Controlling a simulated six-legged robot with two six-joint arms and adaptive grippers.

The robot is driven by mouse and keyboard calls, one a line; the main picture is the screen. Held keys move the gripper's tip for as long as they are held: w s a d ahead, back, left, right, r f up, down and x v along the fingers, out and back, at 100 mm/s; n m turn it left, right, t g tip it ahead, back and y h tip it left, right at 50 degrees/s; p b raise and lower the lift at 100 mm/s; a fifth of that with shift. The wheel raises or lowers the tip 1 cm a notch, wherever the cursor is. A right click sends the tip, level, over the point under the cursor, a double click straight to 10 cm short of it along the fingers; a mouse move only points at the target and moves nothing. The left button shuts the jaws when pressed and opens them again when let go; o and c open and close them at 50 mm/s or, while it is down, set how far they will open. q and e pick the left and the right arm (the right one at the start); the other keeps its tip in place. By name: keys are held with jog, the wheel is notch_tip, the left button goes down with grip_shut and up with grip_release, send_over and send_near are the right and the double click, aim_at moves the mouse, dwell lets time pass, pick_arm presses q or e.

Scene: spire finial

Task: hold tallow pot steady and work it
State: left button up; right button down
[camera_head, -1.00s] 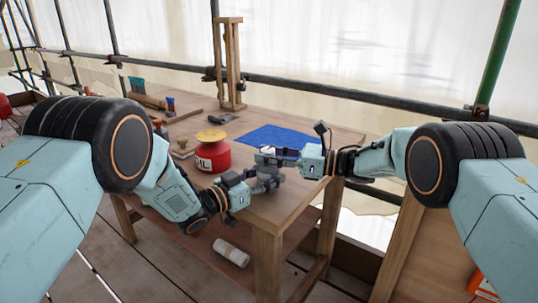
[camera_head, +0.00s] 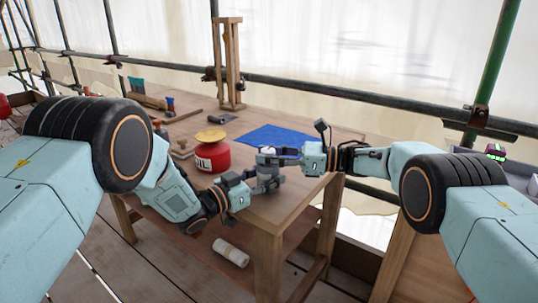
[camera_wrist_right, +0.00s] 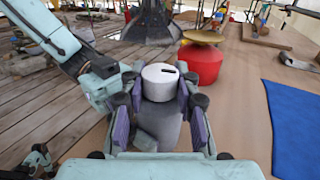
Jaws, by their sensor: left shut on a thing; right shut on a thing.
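The tallow pot (camera_head: 267,172) is a small grey cylinder near the front corner of the wooden bench. In the right wrist view its pale round top (camera_wrist_right: 160,80), with a short dark mark, sits on a grey body (camera_wrist_right: 160,122). My left gripper (camera_head: 256,188) is shut on the pot low down, from the left. My right gripper (camera_head: 277,157) is shut on the pot's top, from the right. Its purple-padded fingers flank the top in the right wrist view. The fingers hide part of the pot in the head view.
A red can (camera_head: 212,155) with a yellow disc on top stands behind the pot. A blue cloth (camera_head: 272,136) lies at the back right of the bench (camera_head: 275,212). A wooden frame (camera_head: 230,65) stands at the back. A white roll (camera_head: 231,252) lies below.

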jog(key=c, duration=1)
grip_release()
jog(key=shift+o, duration=0.2)
jog(key=s+d, duration=0.1)
jog(key=d, duration=1.1)
jog(key=shift+s, duration=0.4)
